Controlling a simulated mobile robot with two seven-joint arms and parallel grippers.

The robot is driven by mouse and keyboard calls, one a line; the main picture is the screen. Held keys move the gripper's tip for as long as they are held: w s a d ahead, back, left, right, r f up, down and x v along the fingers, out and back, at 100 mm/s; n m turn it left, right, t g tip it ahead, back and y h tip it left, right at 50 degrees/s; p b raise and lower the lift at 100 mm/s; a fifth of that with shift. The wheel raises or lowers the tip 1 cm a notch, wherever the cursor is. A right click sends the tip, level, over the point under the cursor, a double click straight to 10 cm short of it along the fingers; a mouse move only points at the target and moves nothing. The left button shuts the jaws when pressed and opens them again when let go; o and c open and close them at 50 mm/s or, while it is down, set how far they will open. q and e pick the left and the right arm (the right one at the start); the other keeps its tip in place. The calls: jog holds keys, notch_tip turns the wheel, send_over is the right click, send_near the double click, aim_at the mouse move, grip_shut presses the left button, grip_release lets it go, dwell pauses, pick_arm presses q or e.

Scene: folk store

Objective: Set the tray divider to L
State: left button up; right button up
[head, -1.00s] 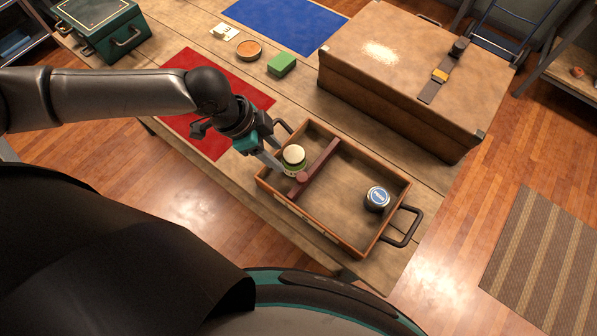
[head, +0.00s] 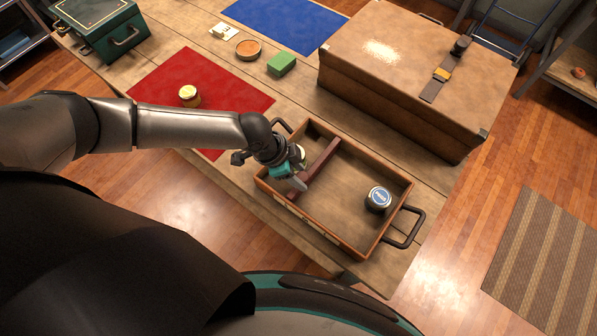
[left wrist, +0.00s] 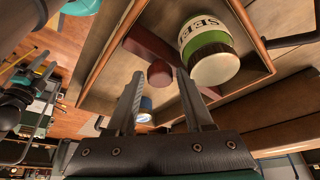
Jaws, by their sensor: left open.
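The tray (head: 384,243) is a shallow wooden box with dark handles, on the table. Its dark red divider (head: 322,162) crosses it left of the middle. The divider's rounded end knob (left wrist: 159,74) shows in the left wrist view. My left gripper (head: 300,186) is open at the knob, which appears between and just beyond the fingertips (left wrist: 158,82); contact cannot be told. A green-and-white jar (left wrist: 208,50) stands in the tray's left compartment, mostly hidden by my gripper in the head view. A blue-lidded jar (head: 378,198) stands in the right compartment. My right gripper is out of view.
A large brown case (head: 400,70) stands behind the tray. A red mat (head: 228,91) with a yellow-lidded jar (head: 189,95) lies to the left. A green block (head: 281,64), a round dish (head: 248,49) and a blue mat (head: 285,22) lie farther back.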

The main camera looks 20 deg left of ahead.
pick_arm(q)
grip_shut()
dwell(0.3)
jog(key=shift+d, duration=0.1)
dwell(1.0)
